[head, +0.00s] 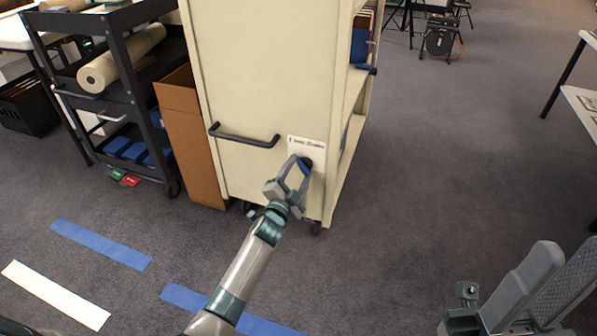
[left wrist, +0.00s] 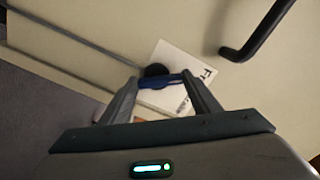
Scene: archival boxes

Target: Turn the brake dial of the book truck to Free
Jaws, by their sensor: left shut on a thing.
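The cream book truck (head: 255,80) stands upright in the middle of the head view, its end panel facing me. A white label plate (head: 301,142) is low on the panel's right side, and the dark brake dial (head: 307,162) shows at its lower part. My left gripper (head: 300,166) is at the dial, partly covering it. In the left wrist view the fingers (left wrist: 161,80) are shut on the dial's blue bar (left wrist: 172,79), beside its black round part (left wrist: 154,71). My right gripper (head: 566,255) is open and empty at lower right.
A black handle (head: 243,138) sticks out of the panel left of the dial. A brown cardboard box (head: 188,140) and a dark cart (head: 95,75) with paper rolls stand left of the truck. Blue tape (head: 100,244) lies on the carpet.

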